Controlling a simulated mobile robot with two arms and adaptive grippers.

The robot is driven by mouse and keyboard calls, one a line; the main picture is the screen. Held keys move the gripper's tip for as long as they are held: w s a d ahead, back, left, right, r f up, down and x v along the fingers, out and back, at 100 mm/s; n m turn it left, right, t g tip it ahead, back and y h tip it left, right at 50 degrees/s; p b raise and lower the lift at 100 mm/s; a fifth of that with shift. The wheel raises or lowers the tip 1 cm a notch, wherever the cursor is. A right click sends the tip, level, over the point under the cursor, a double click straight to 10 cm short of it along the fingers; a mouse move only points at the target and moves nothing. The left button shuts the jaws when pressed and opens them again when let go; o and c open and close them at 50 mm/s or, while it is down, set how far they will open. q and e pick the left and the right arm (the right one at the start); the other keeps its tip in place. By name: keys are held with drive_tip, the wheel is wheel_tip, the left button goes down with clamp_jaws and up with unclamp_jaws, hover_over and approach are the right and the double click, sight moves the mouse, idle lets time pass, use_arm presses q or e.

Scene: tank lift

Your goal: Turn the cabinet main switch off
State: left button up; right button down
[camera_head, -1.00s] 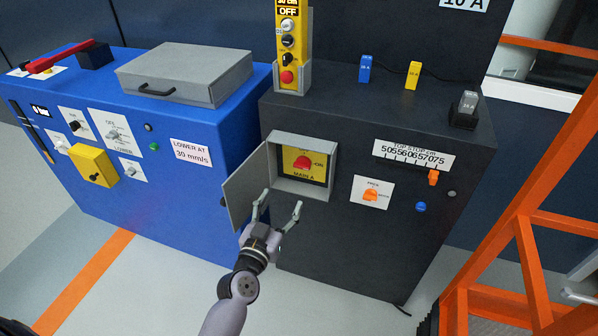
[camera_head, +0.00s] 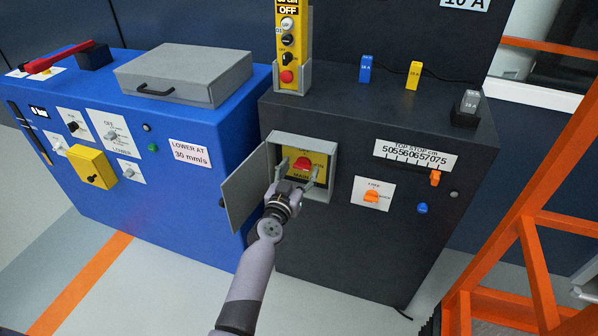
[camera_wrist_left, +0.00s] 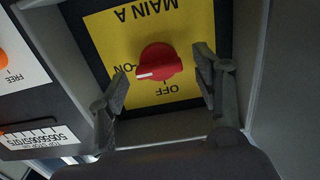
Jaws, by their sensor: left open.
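The cabinet main switch is a red knob (camera_head: 302,163) on a yellow MAIN A plate (camera_head: 301,178), inside a small grey box (camera_head: 331,165) on the dark cabinet. In the left wrist view the knob (camera_wrist_left: 160,62) has a white mark at its left end, on the side of the word ON; OFF is printed below it in that picture. My left gripper (camera_head: 299,168) is open at the box opening. In the left wrist view its fingers (camera_wrist_left: 162,72) stand on either side of the knob, apparently without touching it. My right gripper is not in view.
The box's grey door (camera_head: 247,188) hangs open to the left, close to my left gripper. An orange selector (camera_head: 372,196) is on the cabinet to the right. A yellow pendant (camera_head: 292,45) stands on top. A blue cabinet (camera_head: 190,190) is at left, an orange frame (camera_head: 540,200) at right.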

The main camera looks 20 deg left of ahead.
use_arm(q)
drive_tip(key=c, duration=1.2)
drive_tip(key=shift+o, duration=0.2)
